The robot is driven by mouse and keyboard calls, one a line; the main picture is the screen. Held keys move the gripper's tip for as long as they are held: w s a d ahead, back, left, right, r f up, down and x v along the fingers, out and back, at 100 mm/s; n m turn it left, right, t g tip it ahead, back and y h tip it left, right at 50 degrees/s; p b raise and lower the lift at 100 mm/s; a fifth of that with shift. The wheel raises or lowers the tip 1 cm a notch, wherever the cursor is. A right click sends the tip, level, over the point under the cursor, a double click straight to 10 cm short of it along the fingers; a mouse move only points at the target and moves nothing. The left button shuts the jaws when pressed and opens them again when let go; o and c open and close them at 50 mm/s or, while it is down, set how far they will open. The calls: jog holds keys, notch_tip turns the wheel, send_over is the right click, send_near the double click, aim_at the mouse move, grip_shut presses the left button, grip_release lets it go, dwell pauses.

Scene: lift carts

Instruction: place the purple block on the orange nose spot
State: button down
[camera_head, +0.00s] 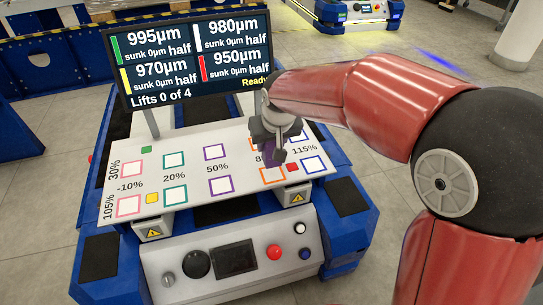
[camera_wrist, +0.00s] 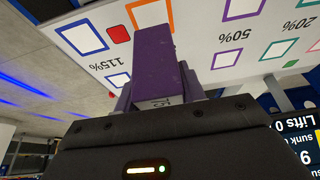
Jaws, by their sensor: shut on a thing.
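My gripper (camera_head: 273,143) is shut on the purple block (camera_head: 271,155) and holds it over the right part of the white board. In the wrist view the purple block (camera_wrist: 158,62) points away from the gripper (camera_wrist: 160,100), between its fingers. The front-row orange-outlined square (camera_head: 272,177) lies just below the block in the head view, its white middle bare. In the wrist view this orange square (camera_wrist: 148,12) lies beyond the block's far end. The back-row orange square is mostly hidden by the gripper. The gap between block and board is hard to judge.
The white board (camera_head: 190,182) lies on a blue cart and carries coloured outlined squares with percentages. Small red (camera_head: 293,167), yellow (camera_head: 152,198) and green (camera_head: 146,149) pieces lie on it. A screen (camera_head: 190,60) stands behind, reading "Lifts 0 of 4". A button panel (camera_head: 235,259) is in front.

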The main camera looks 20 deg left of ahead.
jog(key=shift+f+b, duration=0.45)
jog(key=shift+f, duration=1.55)
jog(key=shift+f, duration=0.2)
jog(key=c, duration=0.8)
grip_release()
jog(key=shift+c, duration=0.2)
jog(key=shift+s+r, duration=0.1)
jog(key=shift+r, duration=0.45)
jog(key=p+v, duration=0.2)
jog(key=v, duration=0.9)
jog(key=shift+s+d, duration=0.1)
jog(key=shift+d, duration=0.1)
